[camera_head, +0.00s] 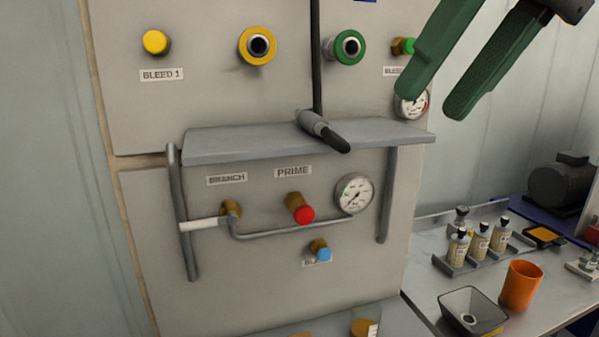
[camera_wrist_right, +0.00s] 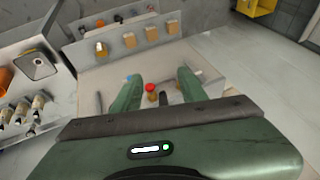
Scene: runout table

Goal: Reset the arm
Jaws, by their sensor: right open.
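My right gripper (camera_head: 434,98) is at the upper right of the head view, with two green fingers apart and nothing between them. In the right wrist view its fingers (camera_wrist_right: 158,88) are also spread, with the red PRIME knob (camera_wrist_right: 151,88) seen beyond them. The pale panel carries that red knob (camera_head: 303,213), a white-ended branch handle (camera_head: 198,225), a blue knob (camera_head: 322,253) and a pressure gauge (camera_head: 354,194). A grey lever with a black end (camera_head: 322,130) sticks out above the grey shelf (camera_head: 250,143). My left gripper is not in view.
The upper panel has a yellow knob (camera_head: 155,42), a yellow-ringed port (camera_head: 257,46) and a green-ringed port (camera_head: 347,47). An upper gauge (camera_head: 411,103) is close to my fingers in the picture. An orange cup (camera_head: 520,286), a dark tray (camera_head: 472,311) and small bottles (camera_head: 480,240) stand at lower right.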

